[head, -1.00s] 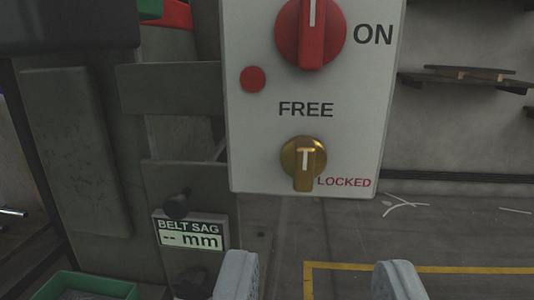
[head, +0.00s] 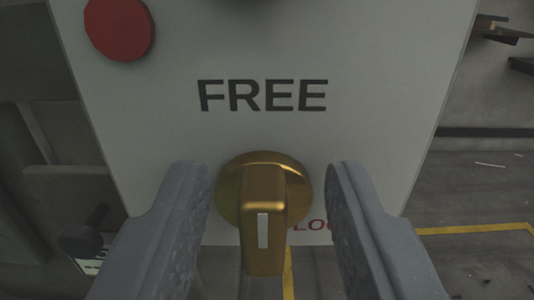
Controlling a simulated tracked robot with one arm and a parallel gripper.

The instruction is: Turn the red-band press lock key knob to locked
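The brass lock key knob (head: 264,212) sits low on the white panel (head: 270,45), below the black word FREE (head: 263,96). Its grip bar stands upright in the picture, with a white mark on its front. The red word LOCKED (head: 310,226) is at the knob's lower right, mostly hidden behind the right finger. My gripper (head: 266,175) is open. Its two grey fingers reach forward on either side of the knob, with a visible gap on each side. No red band shows in this view.
A red round button or lamp (head: 120,27) is at the panel's upper left. A dark round knob (head: 84,236) is at lower left, behind the left finger. The floor at right has a yellow line (head: 470,230). A shelf (head: 520,66) is far back right.

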